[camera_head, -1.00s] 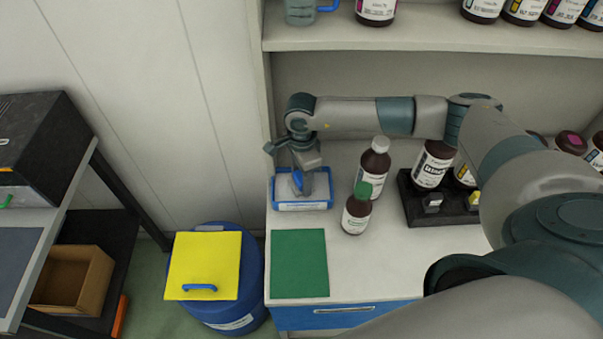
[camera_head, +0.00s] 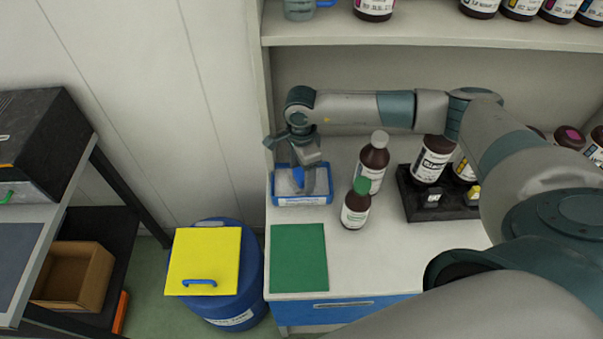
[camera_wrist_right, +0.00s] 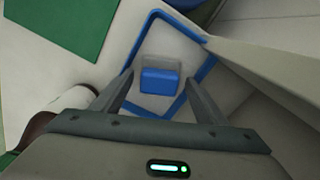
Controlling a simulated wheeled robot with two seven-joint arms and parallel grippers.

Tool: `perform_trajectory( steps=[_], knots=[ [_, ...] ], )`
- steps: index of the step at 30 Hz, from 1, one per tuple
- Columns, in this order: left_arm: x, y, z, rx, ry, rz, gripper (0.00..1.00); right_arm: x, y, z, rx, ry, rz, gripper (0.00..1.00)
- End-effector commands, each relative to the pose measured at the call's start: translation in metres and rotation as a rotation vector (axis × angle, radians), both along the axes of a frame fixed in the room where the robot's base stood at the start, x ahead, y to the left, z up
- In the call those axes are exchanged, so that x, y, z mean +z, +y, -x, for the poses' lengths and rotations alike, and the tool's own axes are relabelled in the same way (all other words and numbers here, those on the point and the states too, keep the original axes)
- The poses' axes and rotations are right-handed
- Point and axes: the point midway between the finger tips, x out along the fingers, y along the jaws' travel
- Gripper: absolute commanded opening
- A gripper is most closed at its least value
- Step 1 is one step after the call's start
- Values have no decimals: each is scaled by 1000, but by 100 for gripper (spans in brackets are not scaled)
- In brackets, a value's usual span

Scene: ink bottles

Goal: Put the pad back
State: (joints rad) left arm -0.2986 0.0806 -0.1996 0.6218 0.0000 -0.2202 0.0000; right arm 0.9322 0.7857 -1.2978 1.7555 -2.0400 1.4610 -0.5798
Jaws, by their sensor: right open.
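The pad (camera_wrist_right: 160,82), a small block with a blue part and a grey part, sits in a shallow blue-rimmed tray (camera_wrist_right: 203,68). In the head view the tray (camera_head: 301,201) stands at the left end of the counter, and a bit of the pad's blue part (camera_head: 298,177) shows beside my fingers. My right gripper (camera_wrist_right: 159,77) is open and points down over the tray, with the pad between its fingers in the wrist view. I cannot tell whether the fingers touch it. My left gripper is not in view.
A white-capped brown bottle (camera_head: 373,160) and a green-capped one (camera_head: 356,205) stand right of the tray. A green mat (camera_head: 298,258) lies in front. A black rack (camera_head: 444,207) holds bottles farther right. A blue bin (camera_head: 254,272) with a yellow lid (camera_head: 205,256) stands left of the counter.

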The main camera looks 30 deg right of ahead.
Motion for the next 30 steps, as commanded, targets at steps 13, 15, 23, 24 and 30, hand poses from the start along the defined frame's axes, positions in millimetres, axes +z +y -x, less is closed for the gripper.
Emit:
perform_trajectory(
  steps=[13,15,23,24,30],
  knots=[
    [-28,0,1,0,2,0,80,58,0,-1,0,-4,-1,66],
    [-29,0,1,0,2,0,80,64,0,-1,0,-3,-1,66],
    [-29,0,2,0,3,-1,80,69,0,0,0,-1,0,66],
    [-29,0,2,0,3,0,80,69,0,0,0,-1,0,66],
    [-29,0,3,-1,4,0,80,69,0,0,0,-1,0,66]
  ],
)
